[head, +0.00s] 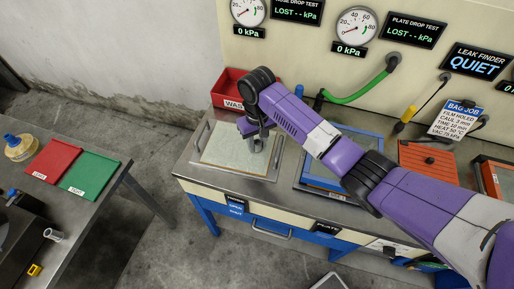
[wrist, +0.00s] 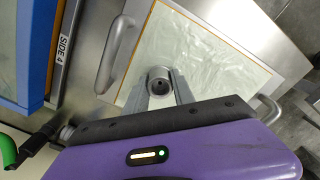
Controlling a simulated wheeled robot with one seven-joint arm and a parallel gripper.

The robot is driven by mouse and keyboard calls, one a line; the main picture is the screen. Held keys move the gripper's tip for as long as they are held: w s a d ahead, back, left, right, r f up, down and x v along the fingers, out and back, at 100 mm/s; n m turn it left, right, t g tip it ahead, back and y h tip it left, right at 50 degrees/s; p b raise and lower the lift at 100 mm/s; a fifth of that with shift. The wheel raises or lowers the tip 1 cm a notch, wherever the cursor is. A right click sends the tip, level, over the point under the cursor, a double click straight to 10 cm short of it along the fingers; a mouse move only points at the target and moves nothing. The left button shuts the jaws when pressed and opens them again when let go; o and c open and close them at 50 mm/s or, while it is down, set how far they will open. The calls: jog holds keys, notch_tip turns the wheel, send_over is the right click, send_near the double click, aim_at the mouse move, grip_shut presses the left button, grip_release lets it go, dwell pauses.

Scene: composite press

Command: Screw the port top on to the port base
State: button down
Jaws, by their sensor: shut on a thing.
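My gripper (head: 258,145) is over the right part of a plate (head: 197,157) with a pale, wrinkled film sheet on it. In the wrist view my gripper (wrist: 161,90) has its two fingers closed on a small round metal piece with a dark hole in its middle, which I take to be the port top (wrist: 159,76). It is seen end-on, near the sheet's edge. I cannot make out the port base; it may be hidden under the held piece. Whether the two touch cannot be told.
The plate has a metal handle (wrist: 122,52) at each end. A red waste bin (head: 230,85) stands behind it, and a blue-framed tray (head: 325,175) lies to its right. A green hose (head: 365,93) hangs from the panel. A side table (head: 95,205) stands left across a floor gap.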

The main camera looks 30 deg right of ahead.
aim_at(257, 144)
jog(key=shift+m, duration=0.3)
jog(key=c, duration=1.5)
grip_release()
jog(key=shift+m, duration=0.5)
jog(key=o, duration=0.5)
jog(key=shift+o, duration=0.2)
jog(key=shift+r+b, duration=0.7)
jog(key=shift+r, duration=3.15)
